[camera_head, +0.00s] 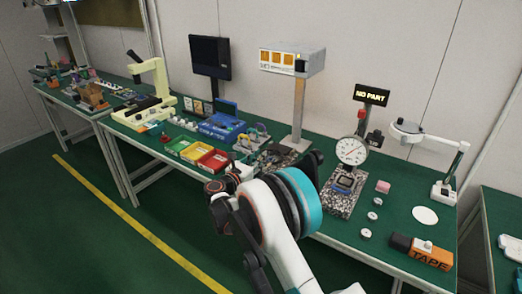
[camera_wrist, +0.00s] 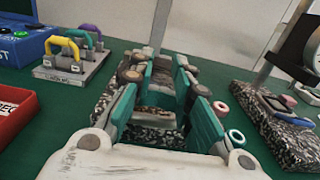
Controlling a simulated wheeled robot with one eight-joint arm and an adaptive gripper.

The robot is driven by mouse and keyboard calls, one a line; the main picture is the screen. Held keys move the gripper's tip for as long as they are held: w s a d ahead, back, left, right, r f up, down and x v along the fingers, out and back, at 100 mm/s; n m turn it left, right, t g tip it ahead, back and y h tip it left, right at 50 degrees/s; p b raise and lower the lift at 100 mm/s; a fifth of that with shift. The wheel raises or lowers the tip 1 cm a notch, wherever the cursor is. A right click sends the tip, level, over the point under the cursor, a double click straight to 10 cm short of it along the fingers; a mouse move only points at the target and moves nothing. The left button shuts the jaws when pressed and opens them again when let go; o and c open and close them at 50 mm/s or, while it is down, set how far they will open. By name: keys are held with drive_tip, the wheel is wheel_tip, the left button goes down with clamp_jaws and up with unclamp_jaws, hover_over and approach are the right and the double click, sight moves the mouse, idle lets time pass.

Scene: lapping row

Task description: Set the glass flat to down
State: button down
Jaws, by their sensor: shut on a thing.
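My gripper (camera_wrist: 172,82) reaches over the speckled granite base under the light box in the wrist view, its teal-padded fingers pointing towards the post (camera_wrist: 160,25). The fingers are shut on a part mostly hidden between them, seemingly of the glass flat. A pale grey piece (camera_wrist: 150,115) shows between the fingers above the speckled stone; I cannot tell its tilt. In the head view my wrist hides the fingertips. The light box (camera_head: 292,61) with orange windows stands on its post (camera_head: 298,110) above the granite base (camera_head: 276,156).
A dial gauge (camera_head: 352,151) stands on another granite base right of my wrist, with small rings (camera_head: 372,216) nearby. Left are red (camera_head: 212,160) and yellow bins and a rack with coloured handles (camera_wrist: 75,62). An orange tape box (camera_head: 421,252) lies at the front right.

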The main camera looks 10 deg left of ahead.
drive_tip(key=shift+s+a+f, duration=0.1)
drive_tip(key=shift+s+f, duration=0.05)
drive_tip(key=shift+f, duration=0.5)
drive_tip(key=shift+s+f, duration=0.15)
drive_tip(key=shift+f, duration=0.45)
drive_tip(key=c, duration=0.8)
unclamp_jaws()
drive_tip(key=shift+o, duration=0.2)
drive_tip(key=v, duration=1.2)
